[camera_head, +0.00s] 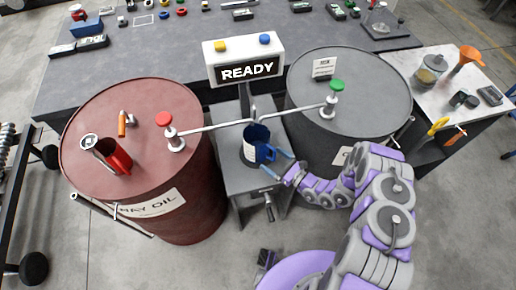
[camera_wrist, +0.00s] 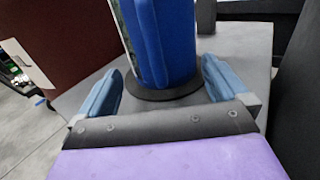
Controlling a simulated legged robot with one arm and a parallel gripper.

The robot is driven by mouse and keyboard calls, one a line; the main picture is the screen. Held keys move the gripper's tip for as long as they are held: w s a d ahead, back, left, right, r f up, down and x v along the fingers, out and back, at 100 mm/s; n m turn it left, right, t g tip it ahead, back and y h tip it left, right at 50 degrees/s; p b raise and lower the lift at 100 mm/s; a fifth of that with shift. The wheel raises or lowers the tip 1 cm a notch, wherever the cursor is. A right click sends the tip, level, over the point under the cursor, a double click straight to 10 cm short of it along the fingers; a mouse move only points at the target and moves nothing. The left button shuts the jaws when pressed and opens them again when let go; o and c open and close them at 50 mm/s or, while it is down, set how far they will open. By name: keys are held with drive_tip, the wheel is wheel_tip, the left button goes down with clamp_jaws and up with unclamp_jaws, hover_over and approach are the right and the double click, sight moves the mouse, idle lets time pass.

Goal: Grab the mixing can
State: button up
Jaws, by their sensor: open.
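The mixing can looks to be the blue can (camera_head: 259,140) with a white label, standing on a dark round pad on the grey stand between the two barrels. In the wrist view the blue can (camera_wrist: 162,40) stands upright just ahead, its top out of frame. My gripper (camera_head: 282,163) is at the can's right and near side in the head view. In the wrist view my gripper (camera_wrist: 160,88) is open, with one blue finger on either side of the can's base. A gap shows between each finger and the can, and nothing is held.
A red barrel (camera_head: 190,205) stands left and a grey barrel (camera_head: 350,90) right, with thin pipes reaching over the stand (camera_head: 235,185). A READY display (camera_head: 245,73) rises behind the can. A side table (camera_head: 465,85) holds a funnel and tools at right.

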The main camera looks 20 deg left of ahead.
sight(267, 155)
drive_tip(key=shift+b+x, duration=0.4)
drive_tip(key=shift+x, duration=1.7)
drive_tip(key=shift+d+r, duration=0.1)
drive_tip(key=shift+r, duration=0.05)
drive_tip(key=c, duration=0.9)
